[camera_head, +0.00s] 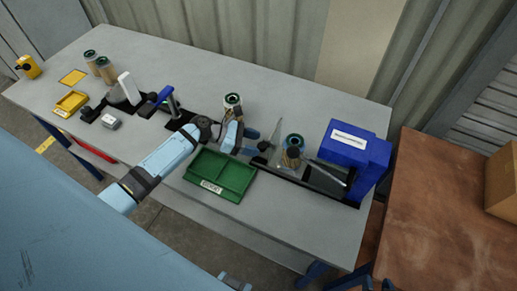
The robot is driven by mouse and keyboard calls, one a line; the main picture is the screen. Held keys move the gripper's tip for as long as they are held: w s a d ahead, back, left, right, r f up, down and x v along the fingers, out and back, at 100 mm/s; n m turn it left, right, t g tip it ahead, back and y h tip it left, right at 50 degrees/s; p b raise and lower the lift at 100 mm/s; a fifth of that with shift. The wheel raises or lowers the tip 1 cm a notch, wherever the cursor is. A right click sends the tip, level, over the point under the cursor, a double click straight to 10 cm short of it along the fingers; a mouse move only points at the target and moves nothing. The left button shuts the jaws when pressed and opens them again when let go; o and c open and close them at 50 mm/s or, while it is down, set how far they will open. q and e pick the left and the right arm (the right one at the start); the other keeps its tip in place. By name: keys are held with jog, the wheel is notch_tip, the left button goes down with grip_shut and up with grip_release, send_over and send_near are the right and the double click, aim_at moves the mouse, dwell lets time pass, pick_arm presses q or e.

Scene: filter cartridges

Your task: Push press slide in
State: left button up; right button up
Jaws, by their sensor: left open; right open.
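The press slide (315,184) is a dark rail with a carriage, running along the table's front right toward the blue press housing (345,140). A cartridge with a green-rimmed top (294,141) stands on the carriage beside a clear upright plate (276,131). A dark round knob (292,153) shows in front of that cartridge. My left gripper (250,142) is open, left of the slide and above the green tray. I cannot tell whether it touches anything. Another cartridge (232,100) stands just behind it, partly hidden.
The green tray (232,165) lies at the table's front edge. A black fixture with a blue lever (162,95), two cartridges (105,68) and a yellow bin (71,102) stand to the left. A brown table (440,220) is at the right. The back of the grey table is clear.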

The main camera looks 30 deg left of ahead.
pick_arm(q)
jog(key=shift+b+x, duration=0.35)
jog(key=shift+x, duration=0.7)
